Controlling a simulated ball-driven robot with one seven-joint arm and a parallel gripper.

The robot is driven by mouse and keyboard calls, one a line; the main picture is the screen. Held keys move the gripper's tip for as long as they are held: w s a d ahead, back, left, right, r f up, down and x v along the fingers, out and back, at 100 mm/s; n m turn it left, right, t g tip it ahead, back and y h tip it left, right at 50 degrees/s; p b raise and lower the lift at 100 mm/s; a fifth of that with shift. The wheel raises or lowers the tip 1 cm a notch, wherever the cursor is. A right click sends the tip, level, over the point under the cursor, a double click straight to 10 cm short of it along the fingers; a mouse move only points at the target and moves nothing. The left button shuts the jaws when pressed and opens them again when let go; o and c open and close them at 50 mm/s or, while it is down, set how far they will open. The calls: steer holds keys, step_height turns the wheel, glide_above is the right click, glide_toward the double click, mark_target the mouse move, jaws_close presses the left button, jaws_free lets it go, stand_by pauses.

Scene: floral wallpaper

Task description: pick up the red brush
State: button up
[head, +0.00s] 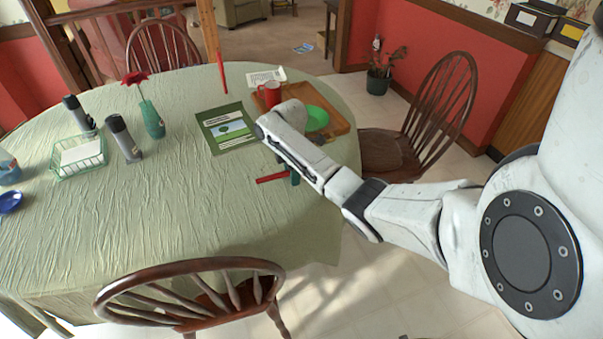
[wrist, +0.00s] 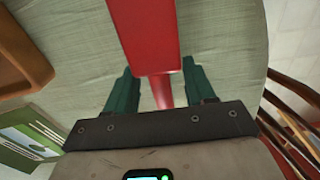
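The red brush (head: 271,179) shows as a red bar at the right part of the table, beside my gripper (head: 294,173). In the wrist view the brush (wrist: 156,35) has a wide flat red part running to the top edge. A narrower red part runs down between the dark green fingers of my gripper (wrist: 159,72).
A wooden tray (head: 336,123) holds a red mug (head: 270,94) and a green plate (head: 316,118). A green book (head: 226,128) lies left of it. Chairs stand in front (head: 195,268) and at the right (head: 395,150). The front-left tablecloth (head: 150,215) is clear.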

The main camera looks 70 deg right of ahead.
steer(key=c, duration=0.9)
steer(key=shift+r, duration=0.15)
steer(key=shift+r, duration=0.6)
jaws_close()
steer(key=s+a+r+p, duration=0.8)
steer(key=a+r+p, duration=0.1)
steer(key=a+r, duration=0.2)
steer(key=shift+a+r, duration=0.2)
steer(key=shift+r, duration=0.1)
